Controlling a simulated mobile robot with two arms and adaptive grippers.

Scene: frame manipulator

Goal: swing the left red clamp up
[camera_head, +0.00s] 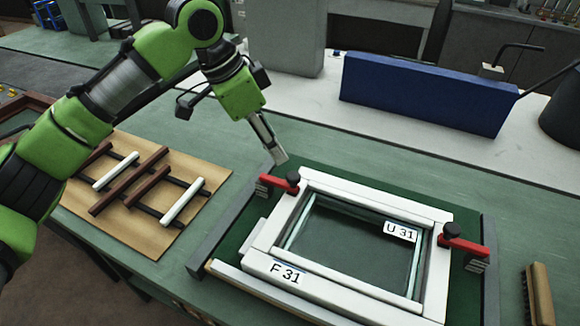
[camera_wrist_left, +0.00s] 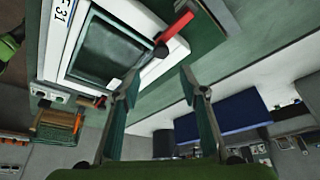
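The left red clamp (camera_head: 272,183), with a black knob (camera_head: 293,178), lies low at the back left corner of the white frame (camera_head: 375,202). It also shows in the left wrist view (camera_wrist_left: 178,25). A second red clamp (camera_head: 466,247) lies low at the frame's right side and shows in the left wrist view (camera_wrist_left: 100,101). My left gripper (camera_head: 278,157) points down just behind and above the left clamp, apart from it in the head view. In the left wrist view its fingers (camera_wrist_left: 160,76) are spread with nothing between them. My right gripper is not in view.
The frame holds a glass pane and sits on a green board between grey rails (camera_head: 226,236). A wooden board with bars (camera_head: 150,190) lies left. A blue box (camera_head: 428,92) stands behind. A brush (camera_head: 540,293) is at the right edge.

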